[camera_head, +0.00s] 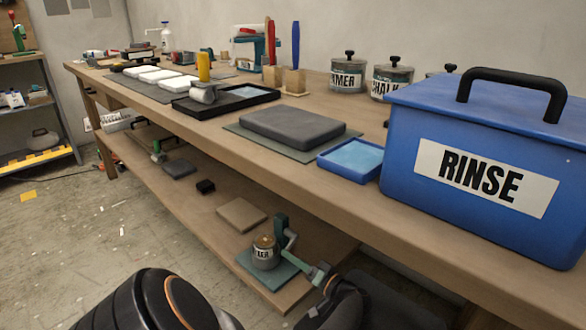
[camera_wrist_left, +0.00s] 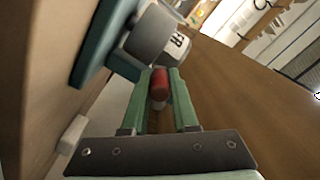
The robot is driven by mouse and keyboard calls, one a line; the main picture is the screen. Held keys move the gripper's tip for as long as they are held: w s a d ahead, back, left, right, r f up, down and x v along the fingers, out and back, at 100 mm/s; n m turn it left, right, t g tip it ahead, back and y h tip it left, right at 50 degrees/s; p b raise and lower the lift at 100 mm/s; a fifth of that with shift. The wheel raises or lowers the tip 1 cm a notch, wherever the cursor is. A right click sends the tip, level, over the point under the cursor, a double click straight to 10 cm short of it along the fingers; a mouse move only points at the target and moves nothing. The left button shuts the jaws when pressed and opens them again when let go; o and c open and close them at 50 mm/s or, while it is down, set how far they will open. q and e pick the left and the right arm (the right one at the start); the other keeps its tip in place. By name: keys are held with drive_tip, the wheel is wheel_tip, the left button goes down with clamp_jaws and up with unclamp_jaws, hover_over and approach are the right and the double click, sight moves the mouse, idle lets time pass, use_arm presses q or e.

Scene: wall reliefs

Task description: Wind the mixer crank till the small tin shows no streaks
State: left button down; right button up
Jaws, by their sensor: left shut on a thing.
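The mixer's small tin (camera_head: 265,257) stands upright on a green base (camera_head: 283,270) on the lower shelf. It is grey with a white label, partly readable. Its top looks brownish; it is too small to tell streaks. A green mixer post with a crank (camera_head: 289,238) rises behind and right of it. My left gripper (camera_head: 311,272) reaches in at the right of the tin. In the left wrist view, my left gripper (camera_wrist_left: 161,95) has its green fingers shut on the red crank handle (camera_wrist_left: 160,84), with the tin (camera_wrist_left: 150,37) just beyond. My right gripper is not in view.
The workbench top (camera_head: 215,125) overhangs the shelf. A tan board (camera_head: 242,214) and a small black block (camera_head: 205,187) lie on the shelf left of the tin. A blue RINSE box (camera_head: 480,150) stands on the bench at right.

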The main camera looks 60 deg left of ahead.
use_arm(q)
drive_tip(key=shift+f+n, duration=0.15)
drive_tip(key=shift+n, duration=0.15)
drive_tip(key=shift+w+f+n+b, duration=0.3)
drive_tip(key=shift+f+n+b, duration=0.1)
drive_tip(key=shift+n+b, duration=0.4)
drive_tip(key=shift+w+a+f+n+b, duration=0.1)
drive_tip(key=shift+w+f+n+b, duration=0.15)
drive_tip(key=shift+n, duration=0.3)
drive_tip(key=shift+w+a+f+n+b, duration=0.1)
drive_tip(key=shift+n+b, duration=0.25)
drive_tip(key=shift+n, duration=0.2)
drive_tip(key=shift+w+n, duration=0.25)
drive_tip(key=shift+n, duration=0.35)
drive_tip(key=shift+w+f+n+b, duration=0.15)
drive_tip(key=shift+w+n+b, duration=0.15)
drive_tip(key=shift+n, duration=0.4)
drive_tip(key=shift+a, duration=0.1)
drive_tip(key=c, duration=0.7)
unclamp_jaws()
